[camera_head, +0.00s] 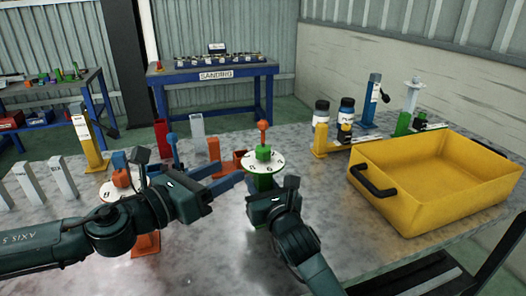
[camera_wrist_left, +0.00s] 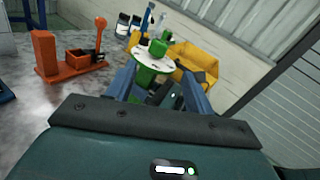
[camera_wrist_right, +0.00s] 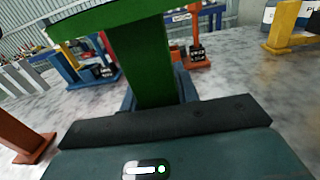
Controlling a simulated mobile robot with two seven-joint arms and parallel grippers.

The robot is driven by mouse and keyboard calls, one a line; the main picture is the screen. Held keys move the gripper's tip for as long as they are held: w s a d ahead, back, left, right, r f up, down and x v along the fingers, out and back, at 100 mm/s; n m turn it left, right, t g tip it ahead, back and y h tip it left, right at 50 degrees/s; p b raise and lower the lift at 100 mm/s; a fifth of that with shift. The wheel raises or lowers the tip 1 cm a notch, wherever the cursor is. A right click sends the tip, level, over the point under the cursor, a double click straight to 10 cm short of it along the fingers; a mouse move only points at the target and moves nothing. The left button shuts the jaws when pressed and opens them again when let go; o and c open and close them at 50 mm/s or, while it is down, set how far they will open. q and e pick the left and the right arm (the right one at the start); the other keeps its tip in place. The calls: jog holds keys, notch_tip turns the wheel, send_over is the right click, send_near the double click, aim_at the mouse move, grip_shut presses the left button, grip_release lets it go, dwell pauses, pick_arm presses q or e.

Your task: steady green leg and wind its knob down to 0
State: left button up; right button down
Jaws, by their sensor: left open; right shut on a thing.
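The green leg (camera_head: 264,184) stands upright on the metal table, with a white numbered dial (camera_head: 250,162) and a green knob (camera_head: 263,152) on top. The dial's reading is too small to tell. My right gripper (camera_wrist_right: 157,95) is shut on the green post (camera_wrist_right: 140,55) below the dial. My left gripper (camera_head: 240,172) is open, its fingers pointing toward the leg from the left. In the left wrist view the knob (camera_wrist_left: 157,47) and dial (camera_wrist_left: 153,61) show just beyond the open fingertips; the knob is not gripped.
A yellow bin (camera_head: 430,185) stands at the right. An orange post (camera_head: 214,148) with a box and an orange-topped lever (camera_head: 263,126) stands behind the leg. Another leg with an orange knob (camera_head: 121,178) is at the left, partly hidden by my left arm. Bottles (camera_head: 321,112) stand farther back.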

aim_at(258, 155)
pick_arm(q)
jog(key=w+d+m, duration=0.1)
jog(key=w+d, duration=0.3)
jog(key=w+d+m, duration=0.1)
jog(key=w+d, duration=0.3)
jog(key=shift+w, duration=0.2)
jog(key=shift+f, duration=0.1)
jog(key=c, duration=0.9)
jog(key=shift+d, duration=0.1)
jog(key=shift+c, duration=0.2)
jog(key=shift+y, duration=0.3)
